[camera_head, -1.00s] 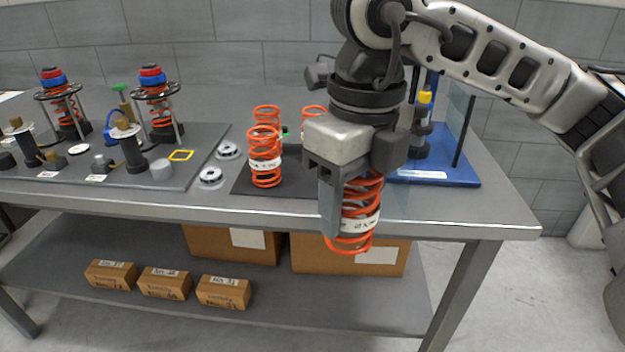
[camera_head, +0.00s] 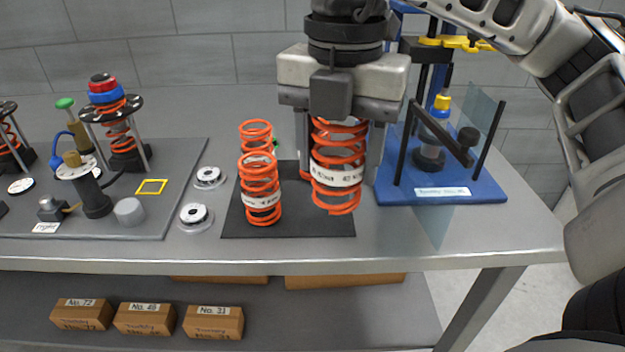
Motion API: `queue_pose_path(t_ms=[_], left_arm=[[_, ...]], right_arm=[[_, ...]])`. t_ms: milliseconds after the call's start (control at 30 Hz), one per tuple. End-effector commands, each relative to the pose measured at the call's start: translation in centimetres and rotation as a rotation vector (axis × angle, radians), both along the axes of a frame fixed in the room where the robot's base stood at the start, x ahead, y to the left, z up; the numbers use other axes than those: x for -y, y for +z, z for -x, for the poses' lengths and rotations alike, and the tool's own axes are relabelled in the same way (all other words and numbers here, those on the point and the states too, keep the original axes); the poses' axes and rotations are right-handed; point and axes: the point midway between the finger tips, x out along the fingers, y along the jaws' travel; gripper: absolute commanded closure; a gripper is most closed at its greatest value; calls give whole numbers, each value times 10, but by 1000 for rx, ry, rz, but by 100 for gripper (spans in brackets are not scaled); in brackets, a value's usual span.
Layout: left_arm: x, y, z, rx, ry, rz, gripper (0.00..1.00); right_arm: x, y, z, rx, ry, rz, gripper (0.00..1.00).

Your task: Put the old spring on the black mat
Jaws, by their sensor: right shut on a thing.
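My right gripper (camera_head: 338,150) points down and is shut on an orange coil spring with a white label (camera_head: 337,177). I take this to be the old spring; it hangs upright over the right part of the black mat (camera_head: 290,228). I cannot tell whether its lower end touches the mat. Two more orange springs stand on the mat's left part: a labelled one in front (camera_head: 260,188) and one behind it (camera_head: 256,134). Another orange spring is mostly hidden behind the gripper and held spring. My left gripper is not in view.
A blue press stand (camera_head: 442,193) with a clear guard is close on the right. Two silver round parts (camera_head: 195,216) lie left of the mat. A grey fixture board (camera_head: 150,215) with strut assemblies fills the left. Labelled boxes (camera_head: 145,318) sit on the lower shelf.

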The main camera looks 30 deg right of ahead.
Motion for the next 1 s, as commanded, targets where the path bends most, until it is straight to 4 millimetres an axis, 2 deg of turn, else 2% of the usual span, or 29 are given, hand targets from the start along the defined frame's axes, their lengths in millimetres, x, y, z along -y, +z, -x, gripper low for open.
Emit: queue_pose_path(t_ms=[200,400,733,900,1000], left_arm=[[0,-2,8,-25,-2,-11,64],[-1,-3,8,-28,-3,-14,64],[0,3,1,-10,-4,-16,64],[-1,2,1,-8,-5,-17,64],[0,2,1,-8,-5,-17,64]], right_arm=[[22,-22,-50,-3,-5,0,81],[33,-58,-77,-1,0,0,81],[42,-85,-97,1,2,0,81],[42,-109,-96,1,2,0,81],[42,-114,-96,2,1,0,81]])
